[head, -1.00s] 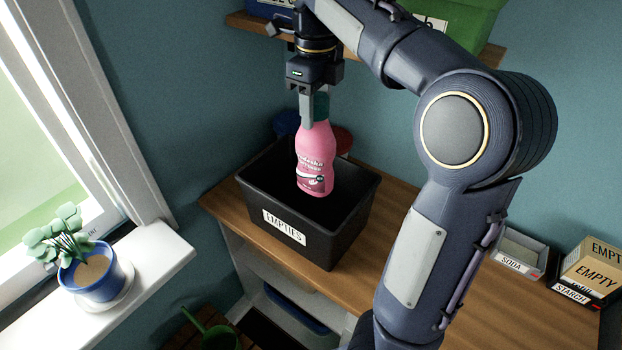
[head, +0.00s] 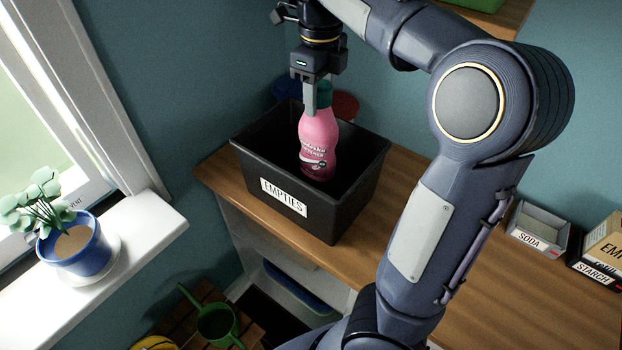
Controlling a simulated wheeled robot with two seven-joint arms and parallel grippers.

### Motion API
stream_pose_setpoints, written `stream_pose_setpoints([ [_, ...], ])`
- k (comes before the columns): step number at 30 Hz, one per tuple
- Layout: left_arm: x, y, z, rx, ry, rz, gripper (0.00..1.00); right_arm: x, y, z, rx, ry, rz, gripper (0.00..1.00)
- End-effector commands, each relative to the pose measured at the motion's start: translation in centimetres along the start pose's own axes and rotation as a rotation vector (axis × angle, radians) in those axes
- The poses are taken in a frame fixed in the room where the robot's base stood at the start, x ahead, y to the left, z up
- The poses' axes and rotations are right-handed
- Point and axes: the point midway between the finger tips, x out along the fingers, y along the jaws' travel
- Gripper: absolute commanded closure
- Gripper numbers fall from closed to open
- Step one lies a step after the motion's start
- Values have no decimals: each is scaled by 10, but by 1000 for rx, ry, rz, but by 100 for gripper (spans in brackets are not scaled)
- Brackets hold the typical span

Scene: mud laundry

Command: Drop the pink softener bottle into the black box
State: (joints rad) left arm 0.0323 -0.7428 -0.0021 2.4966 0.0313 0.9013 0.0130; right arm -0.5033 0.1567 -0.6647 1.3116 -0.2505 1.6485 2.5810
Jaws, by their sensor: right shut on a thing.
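The pink softener bottle (head: 318,140) hangs upright from my right gripper (head: 318,98), which is shut on it at the green cap. The bottle's lower part is inside the opening of the black box (head: 345,214), below the level of its back rim. I cannot tell whether the bottle touches the box floor. The box stands on the wooden counter and has a white label reading EMPTIES on its front. My left gripper is not in view.
A blue round thing (head: 287,88) and a red one (head: 345,106) stand behind the box. A grey SODA tray (head: 538,228) and a STARCH box are at the right. A potted plant (head: 75,245) sits on the windowsill. A green watering can (head: 217,322) is low down.

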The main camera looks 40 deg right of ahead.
Motion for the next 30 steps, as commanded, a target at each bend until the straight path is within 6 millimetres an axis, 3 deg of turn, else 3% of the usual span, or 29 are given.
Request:
stream_pose_setpoints([
  [5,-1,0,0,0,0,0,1,-1,0,0,0,0,0,90],
  [6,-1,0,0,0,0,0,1,-1,0,0,0,0,0,55],
  [12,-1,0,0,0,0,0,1,-1,0,0,0,0,0,31],
  [22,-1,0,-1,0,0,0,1,-6,0,0,0,-2,-1,31],
  [30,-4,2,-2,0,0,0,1,-50,-1,1,0,-3,-3,31],
])
